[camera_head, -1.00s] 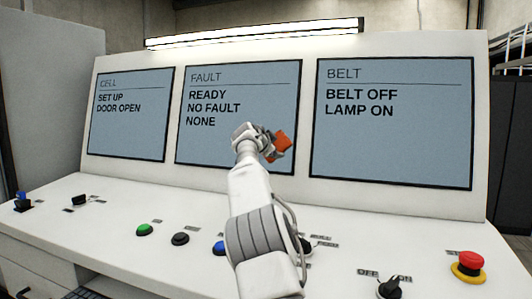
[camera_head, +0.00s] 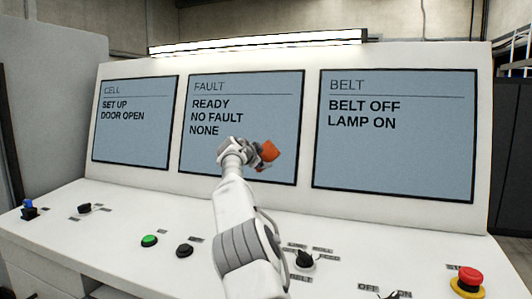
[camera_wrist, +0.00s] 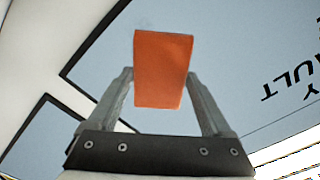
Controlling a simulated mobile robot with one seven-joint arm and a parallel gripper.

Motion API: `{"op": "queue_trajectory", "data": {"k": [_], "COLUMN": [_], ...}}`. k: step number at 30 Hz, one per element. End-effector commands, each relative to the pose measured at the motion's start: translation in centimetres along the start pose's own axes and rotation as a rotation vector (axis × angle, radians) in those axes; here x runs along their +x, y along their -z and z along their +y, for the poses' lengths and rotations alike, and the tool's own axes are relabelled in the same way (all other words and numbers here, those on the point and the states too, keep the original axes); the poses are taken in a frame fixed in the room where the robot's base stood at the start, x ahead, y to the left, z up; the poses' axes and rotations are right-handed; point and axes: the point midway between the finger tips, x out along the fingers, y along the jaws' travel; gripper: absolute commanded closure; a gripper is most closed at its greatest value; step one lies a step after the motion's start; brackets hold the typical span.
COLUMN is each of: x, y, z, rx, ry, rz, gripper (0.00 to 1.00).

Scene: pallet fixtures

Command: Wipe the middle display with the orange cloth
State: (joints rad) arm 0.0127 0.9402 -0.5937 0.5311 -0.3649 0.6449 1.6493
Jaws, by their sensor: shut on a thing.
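The orange cloth (camera_head: 267,152) is a small folded pad held at the end of my gripper (camera_head: 253,153). In the wrist view the cloth (camera_wrist: 163,68) sits between the two fingertips of my gripper (camera_wrist: 160,80), which is shut on it. The middle display (camera_head: 243,100) reads FAULT, READY, NO FAULT, NONE. The cloth is in front of its lower right part in the head view. I cannot tell whether the cloth touches the glass. The display also shows behind the cloth in the wrist view (camera_wrist: 235,70). My arm hides part of its lower edge.
The left display (camera_head: 135,140) reads CELL and the right display (camera_head: 395,150) reads BELT. The desk below carries a green button (camera_head: 149,241), a black button (camera_head: 185,251), a selector knob (camera_head: 304,262) and a red emergency stop (camera_head: 468,279).

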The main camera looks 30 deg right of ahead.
Motion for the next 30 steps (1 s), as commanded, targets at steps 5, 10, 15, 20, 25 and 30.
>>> {"op": "queue_trajectory", "data": {"k": [5,10,15,20,25,30], "x": [0.0,0.1,0.1,0.1,0.1,0.1], "y": [-0.7,-1.4,-1.7,-2.2,-2.9,-3.5], "z": [-1.2,-1.7,-1.9,-2.7,-3.5,-4.1], "rx": [-0.002,-0.002,-0.001,-0.002,-0.002,-0.002], "ry": [0.0,0.0,0.0,0.0,0.0,-0.001], "rz": [0.0,-0.001,-0.001,-0.002,-0.001,-0.001], "gripper": [0.61,0.61,0.61,0.61,0.61,0.61]}}
